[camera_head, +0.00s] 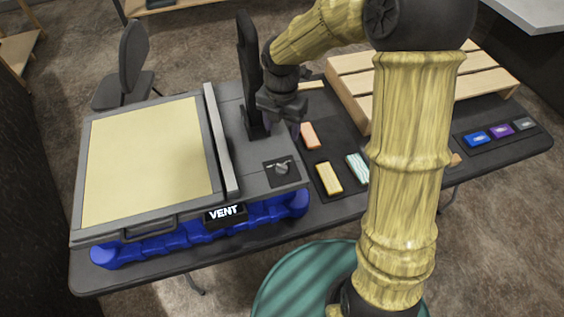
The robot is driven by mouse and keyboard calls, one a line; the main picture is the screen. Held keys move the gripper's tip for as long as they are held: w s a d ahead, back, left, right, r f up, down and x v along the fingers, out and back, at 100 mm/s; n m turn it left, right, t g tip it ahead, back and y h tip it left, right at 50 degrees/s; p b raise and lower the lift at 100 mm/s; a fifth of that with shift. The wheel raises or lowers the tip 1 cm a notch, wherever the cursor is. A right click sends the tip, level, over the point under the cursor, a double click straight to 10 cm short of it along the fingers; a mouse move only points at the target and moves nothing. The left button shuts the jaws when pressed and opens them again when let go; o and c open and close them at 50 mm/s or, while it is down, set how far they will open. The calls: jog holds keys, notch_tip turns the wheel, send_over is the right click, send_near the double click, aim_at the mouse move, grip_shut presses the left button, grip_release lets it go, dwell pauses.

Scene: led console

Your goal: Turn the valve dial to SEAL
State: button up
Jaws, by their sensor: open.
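The valve dial (281,168) is a small grey knob on a dark square plate, on the grey console (250,180) at its front right. Its printed labels are too small to read. A black display (225,213) on the console's front edge reads VENT in white. My gripper (279,113) is dark, points down and is above and behind the dial, close to a tall black upright part of the console. It is apart from the dial. Its jaws are open, and I see nothing held in them; the fingertips are partly hard to make out.
A large cream panel (150,160) in a grey frame fills the console's left. Blue padding lies under its front. Orange (309,136), yellow (329,178) and green-striped (357,167) blocks lie to the right. A wooden pallet (480,72) and several small boxes stand farther right.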

aim_at(282, 166)
notch_tip(282, 166, down, 18)
jog(key=p, duration=0.2)
jog(key=shift+r+p, duration=0.25)
jog(key=shift+p, duration=0.1)
dwell(0.3)
jog(key=c, duration=1)
